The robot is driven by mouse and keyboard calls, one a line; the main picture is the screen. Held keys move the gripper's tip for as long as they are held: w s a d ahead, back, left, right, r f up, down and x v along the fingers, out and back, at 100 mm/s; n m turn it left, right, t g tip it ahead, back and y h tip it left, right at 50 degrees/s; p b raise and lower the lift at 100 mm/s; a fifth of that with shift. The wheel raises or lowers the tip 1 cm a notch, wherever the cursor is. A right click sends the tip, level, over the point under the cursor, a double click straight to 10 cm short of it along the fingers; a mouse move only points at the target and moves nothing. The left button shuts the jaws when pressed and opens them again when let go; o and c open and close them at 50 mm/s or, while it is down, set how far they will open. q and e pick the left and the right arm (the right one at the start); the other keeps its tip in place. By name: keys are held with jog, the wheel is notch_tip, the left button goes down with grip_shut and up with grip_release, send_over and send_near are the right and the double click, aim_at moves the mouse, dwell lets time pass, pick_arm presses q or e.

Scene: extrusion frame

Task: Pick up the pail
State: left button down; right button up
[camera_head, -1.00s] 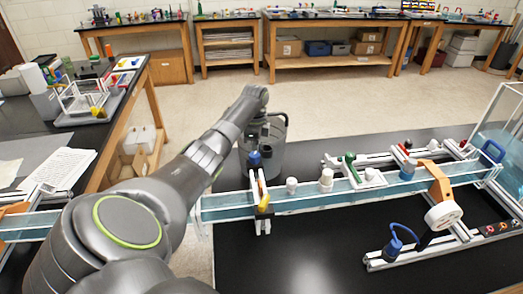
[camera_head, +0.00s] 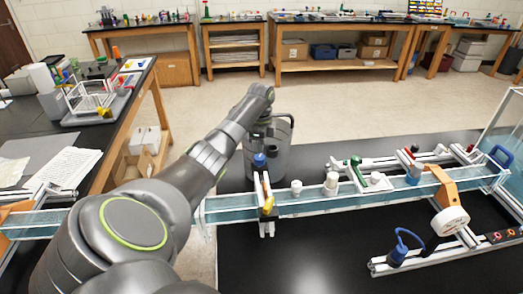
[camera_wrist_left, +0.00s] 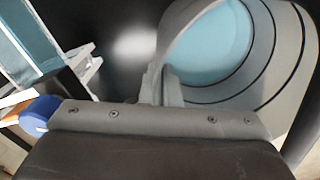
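The grey pail (camera_head: 270,160) stands upright beyond the clear channel, just left of the black table's far part. In the left wrist view the pail (camera_wrist_left: 292,75) fills the upper right, and its inside is light blue. My left gripper (camera_head: 262,122) reaches down to the pail's near left rim and partly hides it. In the left wrist view my left gripper's fingers (camera_wrist_left: 163,85) are close together at the pail's edge, with the rim seeming to lie between them. My right gripper is in no view.
A long clear channel (camera_head: 325,200) on supports crosses in front of the pail. A blue-topped clamp (camera_head: 259,160) stands close to the pail's near side. A side table with papers (camera_head: 62,168) is at left. Open floor (camera_head: 350,105) lies behind.

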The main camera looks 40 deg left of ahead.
pick_arm(q)
notch_tip(320, 180, up, 8)
jog(key=b, duration=0.3)
jog(key=shift+w+b, duration=0.2)
jog(key=shift+b, duration=0.2)
jog(key=shift+r, duration=0.1)
